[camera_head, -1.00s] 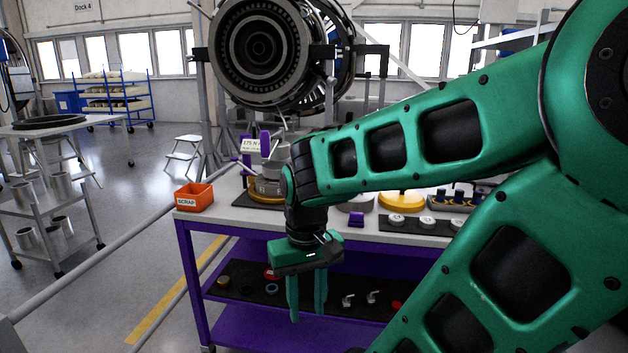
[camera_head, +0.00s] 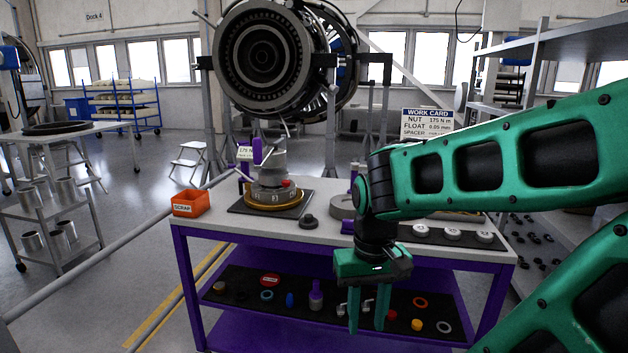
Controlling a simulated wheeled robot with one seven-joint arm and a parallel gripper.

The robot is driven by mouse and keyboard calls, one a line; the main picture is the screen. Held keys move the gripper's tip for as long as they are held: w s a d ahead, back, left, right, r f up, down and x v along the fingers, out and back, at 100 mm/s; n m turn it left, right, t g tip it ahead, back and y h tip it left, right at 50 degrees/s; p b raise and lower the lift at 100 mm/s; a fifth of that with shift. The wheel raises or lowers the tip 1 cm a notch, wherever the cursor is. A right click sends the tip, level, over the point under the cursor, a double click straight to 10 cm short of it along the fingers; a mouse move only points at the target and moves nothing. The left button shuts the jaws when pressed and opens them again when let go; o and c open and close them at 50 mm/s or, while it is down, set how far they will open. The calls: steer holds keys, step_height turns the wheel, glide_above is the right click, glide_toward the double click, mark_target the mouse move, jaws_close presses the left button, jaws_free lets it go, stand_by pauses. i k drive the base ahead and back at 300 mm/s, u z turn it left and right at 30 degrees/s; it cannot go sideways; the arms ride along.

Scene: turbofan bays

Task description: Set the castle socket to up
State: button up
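My gripper (camera_head: 368,322) hangs fingers-down in front of the purple bench, with its two green fingers apart and nothing visible between them. I cannot tell for sure which thing is the castle socket. A grey piece with a purple upper part (camera_head: 316,297) stands upright on the dark mat of the lower shelf, left of my gripper and apart from it. Small silver fittings (camera_head: 342,308) on that shelf are partly hidden by my fingers. On the bench top, a grey metal assembly (camera_head: 270,175) stands on a yellow ring (camera_head: 273,202), with a purple-marked tool at its top.
The purple bench (camera_head: 190,262) carries an orange scrap bin (camera_head: 190,203) at its left end. Caps and rings lie on the lower-shelf mat (camera_head: 240,285). A work card (camera_head: 427,124) stands behind. A turbofan (camera_head: 265,55) hangs over the back.

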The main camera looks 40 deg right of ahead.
mark_target(268, 177)
steer(key=z, duration=0.1)
steer(key=i, duration=1)
